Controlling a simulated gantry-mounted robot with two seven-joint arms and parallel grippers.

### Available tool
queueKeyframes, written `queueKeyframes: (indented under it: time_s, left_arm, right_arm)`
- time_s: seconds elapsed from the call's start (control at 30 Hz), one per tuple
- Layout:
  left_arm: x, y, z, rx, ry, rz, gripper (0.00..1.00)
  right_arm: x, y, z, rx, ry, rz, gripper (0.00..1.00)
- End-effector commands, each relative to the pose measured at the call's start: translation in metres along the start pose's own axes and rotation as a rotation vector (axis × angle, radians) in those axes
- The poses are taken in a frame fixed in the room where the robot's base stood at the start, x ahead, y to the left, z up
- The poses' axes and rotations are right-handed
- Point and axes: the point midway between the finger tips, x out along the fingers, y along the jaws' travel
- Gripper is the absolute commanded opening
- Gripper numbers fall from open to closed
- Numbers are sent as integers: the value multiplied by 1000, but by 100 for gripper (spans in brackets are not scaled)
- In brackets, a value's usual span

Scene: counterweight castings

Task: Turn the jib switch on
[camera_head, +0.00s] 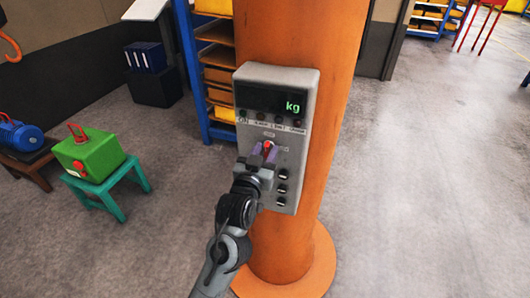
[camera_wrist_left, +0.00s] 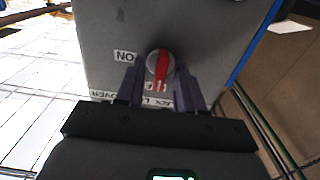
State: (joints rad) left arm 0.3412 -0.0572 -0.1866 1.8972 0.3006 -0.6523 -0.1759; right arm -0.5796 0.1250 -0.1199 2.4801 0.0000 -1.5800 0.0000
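The jib switch (camera_head: 267,145) is a small round knob with a red pointer on the front of a grey control box (camera_head: 297,90). In the left wrist view the knob (camera_wrist_left: 158,64) has its red pointer aimed down, towards my gripper, and a label reading ON stands to its left. My left gripper (camera_head: 263,154) is at the switch. Its two purple fingers (camera_wrist_left: 159,80) stand apart, one on each side of the knob, with a narrow gap to it. Whether they touch it is hard to tell. My right gripper is not in view.
The box is mounted on an orange column (camera_head: 335,130) with a round base. Its display reads kg, and several black buttons (camera_head: 282,188) sit below right of the switch. Floor at right is clear.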

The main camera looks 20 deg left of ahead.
Motion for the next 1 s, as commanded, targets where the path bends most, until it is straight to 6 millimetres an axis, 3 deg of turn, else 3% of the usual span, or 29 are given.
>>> queueKeyframes:
  time_s: [0.23, 0.5, 0.77, 1.0]
  left_arm:
    - [0, 0, 0, 0, 0, 0, 37]
    - [0, 0, 0, 0, 0, 0, 0]
    - [0, 0, -1, 6, 0, 0, 0]
    - [0, 0, -4, 75, -1, 1, 0]
  right_arm:
    - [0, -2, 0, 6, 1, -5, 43]
    - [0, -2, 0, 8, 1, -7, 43]
    - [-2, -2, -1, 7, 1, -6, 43]
    - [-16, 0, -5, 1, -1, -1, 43]
